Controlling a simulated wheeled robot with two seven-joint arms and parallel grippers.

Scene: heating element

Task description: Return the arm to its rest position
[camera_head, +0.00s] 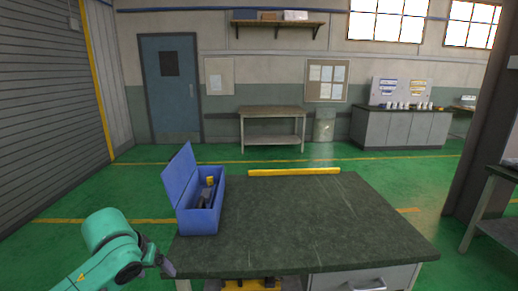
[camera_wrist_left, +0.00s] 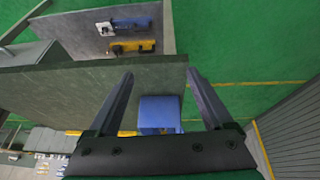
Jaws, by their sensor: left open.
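My left arm comes in at the lower left of the head view. Its left gripper (camera_head: 166,264) is beside the workbench's left front corner, small and partly hidden by the arm. In the left wrist view the left gripper (camera_wrist_left: 160,76) shows two dark fingers spread apart with nothing between them. My right arm and gripper are not in view.
The dark green workbench (camera_head: 310,220) has an open blue box (camera_head: 200,220) with dark and yellow items at its left, and a yellow bar (camera_head: 294,172) along its back edge. Blue (camera_wrist_left: 130,24) and yellow (camera_wrist_left: 131,46) tools lie below the benchtop. Green floor lies left.

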